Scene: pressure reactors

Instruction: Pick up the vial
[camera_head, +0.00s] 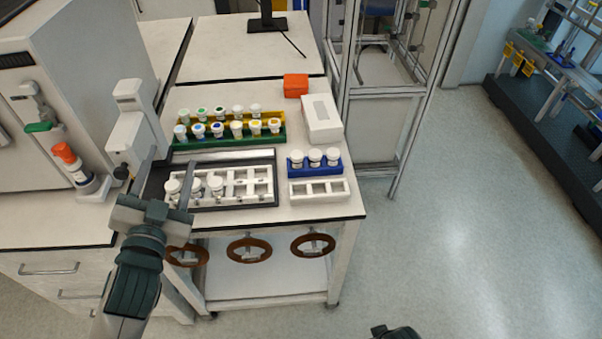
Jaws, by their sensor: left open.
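Several white-capped vials stand in racks on the bench; the frame does not show which one is meant. The white rack in a dark tray (262,200) holds vials in its left part, such as one vial (216,186), and its right slots are empty. A blue rack (316,171) holds a row of 3 white vials (315,156). Green and yellow racks (280,136) behind hold vials with coloured or white tops. My left gripper (170,168) is open at the tray's left end, its fingers pointing away beside the leftmost vial (172,188).
An empty white rack (340,190) lies at the bench's front right. A white box (321,119) and an orange block (296,85) stand behind. A white device (135,130) and a large grey machine (60,90) crowd the left. Brown rings (250,250) hang below the front edge.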

